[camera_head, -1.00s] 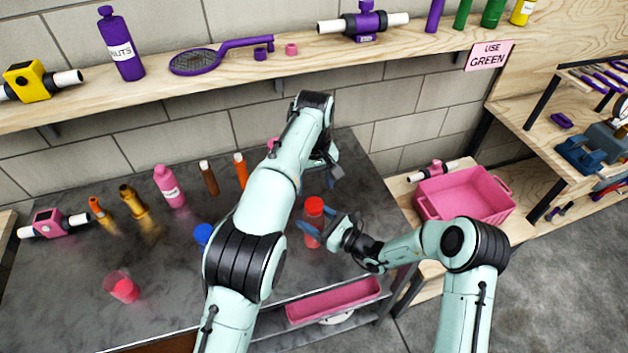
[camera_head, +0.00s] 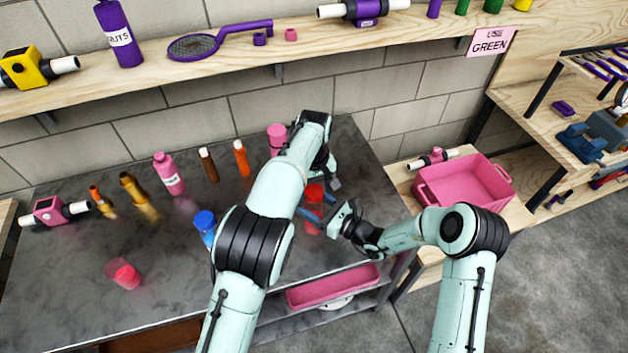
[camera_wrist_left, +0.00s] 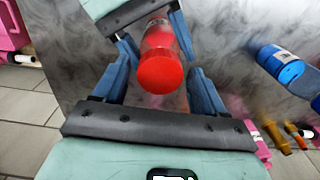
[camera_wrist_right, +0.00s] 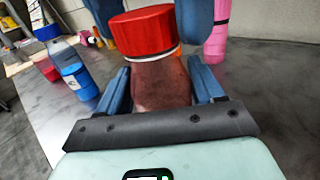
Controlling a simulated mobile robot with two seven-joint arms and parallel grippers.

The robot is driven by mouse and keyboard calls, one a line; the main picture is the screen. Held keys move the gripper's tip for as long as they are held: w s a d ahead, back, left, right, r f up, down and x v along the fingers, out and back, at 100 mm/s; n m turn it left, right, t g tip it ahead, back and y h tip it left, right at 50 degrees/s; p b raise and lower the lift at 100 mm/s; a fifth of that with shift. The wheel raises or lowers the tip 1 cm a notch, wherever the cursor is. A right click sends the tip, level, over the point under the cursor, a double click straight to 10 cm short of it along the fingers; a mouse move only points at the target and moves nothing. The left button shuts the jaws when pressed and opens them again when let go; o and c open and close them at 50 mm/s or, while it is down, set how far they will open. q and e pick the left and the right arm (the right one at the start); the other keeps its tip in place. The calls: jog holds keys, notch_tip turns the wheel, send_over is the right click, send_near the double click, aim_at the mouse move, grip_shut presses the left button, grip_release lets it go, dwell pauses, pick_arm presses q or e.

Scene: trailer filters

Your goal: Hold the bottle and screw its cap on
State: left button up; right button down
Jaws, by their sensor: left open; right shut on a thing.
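The bottle (camera_wrist_right: 162,82) has a reddish-brown body and a wide red cap (camera_wrist_right: 142,30) sitting on its top, with a pale ring just below the cap. In the head view the bottle (camera_head: 313,226) stands near the right end of the grey bench, partly hidden by the grippers. My right gripper (camera_wrist_right: 160,88) is shut on the bottle's body from the side. My left gripper (camera_wrist_left: 165,82) is open, pointing down from above, with its blue fingers on either side of the red cap (camera_wrist_left: 160,74). A gap shows between fingers and cap.
A blue-capped container (camera_head: 205,220) stands left of my left arm. A pink bottle (camera_head: 168,174), a brown bottle (camera_head: 208,164), an orange bottle (camera_head: 241,158) and a red cup (camera_head: 124,275) stand on the bench. A pink crate (camera_head: 462,192) is at the right.

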pick_arm(q)
jog(key=shift+f, duration=0.1)
jog(key=c, duration=1.1)
jog(key=m, duration=0.5)
jog(key=o, duration=1.3)
jog(key=shift+c, duration=0.2)
notch_tip(320, 180, up, 12)
pick_arm(e)
jog(key=shift+c, duration=0.4)
grip_release()
